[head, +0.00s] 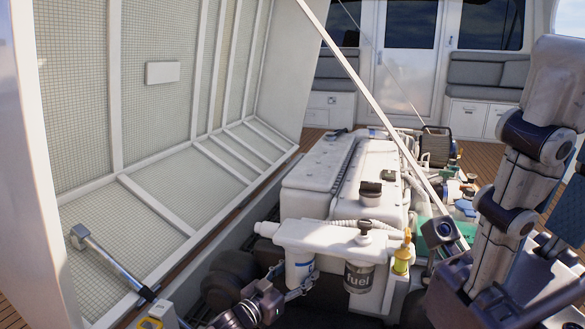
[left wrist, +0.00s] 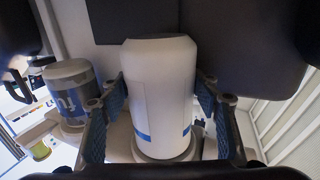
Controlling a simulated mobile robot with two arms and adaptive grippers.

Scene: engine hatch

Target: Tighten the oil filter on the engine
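The oil filter, a white cylinder with a blue band (head: 299,268), hangs under the white filter housing at the engine's front. It fills the middle of the left wrist view (left wrist: 158,95). My left gripper (head: 285,283) is at the filter, with one finger on each side. In the left wrist view the fingers (left wrist: 160,112) flank the cylinder closely, with narrow gaps at their lower parts. I cannot tell whether both pads press on it. My right arm stands at the right of the head view; its gripper is not clearly shown.
A fuel filter labelled "fuel" (head: 358,277) hangs close beside the oil filter, with a yellow part (head: 402,259) to its right. The white engine (head: 322,172) lies behind. A raised hatch (head: 185,105) stands on the left, and a support strut (head: 358,82) crosses above the engine.

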